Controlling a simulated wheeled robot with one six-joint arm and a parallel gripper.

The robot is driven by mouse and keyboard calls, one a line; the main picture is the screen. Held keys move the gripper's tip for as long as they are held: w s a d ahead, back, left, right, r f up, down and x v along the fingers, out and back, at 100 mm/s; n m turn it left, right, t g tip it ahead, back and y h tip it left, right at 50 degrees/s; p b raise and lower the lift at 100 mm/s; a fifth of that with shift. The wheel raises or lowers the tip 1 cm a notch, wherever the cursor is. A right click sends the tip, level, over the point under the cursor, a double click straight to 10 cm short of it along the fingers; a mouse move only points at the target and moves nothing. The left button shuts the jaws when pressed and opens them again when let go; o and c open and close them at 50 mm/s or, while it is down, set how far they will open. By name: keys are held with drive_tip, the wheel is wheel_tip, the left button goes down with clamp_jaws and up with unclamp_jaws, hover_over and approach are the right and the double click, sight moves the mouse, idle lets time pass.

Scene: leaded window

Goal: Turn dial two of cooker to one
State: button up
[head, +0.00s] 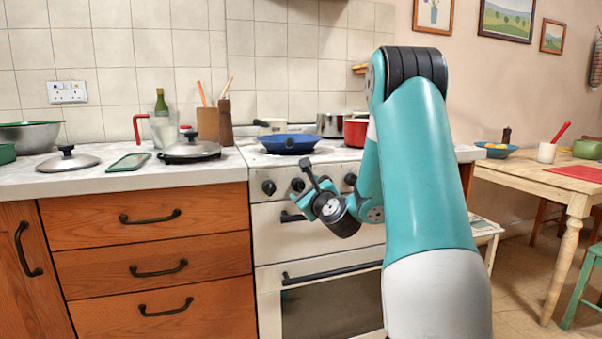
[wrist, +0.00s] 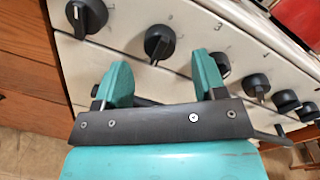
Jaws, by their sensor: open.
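The white cooker (head: 275,220) stands in the middle of the head view, with a row of black dials along its sloping front panel. In the wrist view dial one (wrist: 87,16) is at the upper left, and dial two (wrist: 159,42) is right of it. Dial two also shows in the head view (head: 298,184), close by my gripper (head: 302,202). In the wrist view my gripper (wrist: 162,68) is open and empty, its two teal fingers either side of dial two's line. Dial two appears just beyond the fingertips; contact is not visible.
Dial three (wrist: 220,65) is close beside the right fingertip, with several dials further right. A dark oven handle (head: 330,270) crosses the cooker front lower down. A blue pan (head: 288,143) and a red pot (head: 356,132) stand on top. Wooden drawers (head: 150,230) adjoin at left.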

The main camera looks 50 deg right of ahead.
sight(301, 187)
drive_tip(key=x, duration=0.1)
drive_tip(key=p+x, duration=0.1)
drive_tip(key=shift+w+d+r, duration=0.1)
drive_tip(key=shift+w+r, duration=0.1)
drive_tip(key=shift+w, duration=0.05)
drive_tip(key=shift+w+d+f+p, duration=0.2)
drive_tip(key=shift+w+d+p, duration=0.05)
drive_tip(key=shift+w+p, duration=0.25)
drive_tip(key=c, duration=0.9)
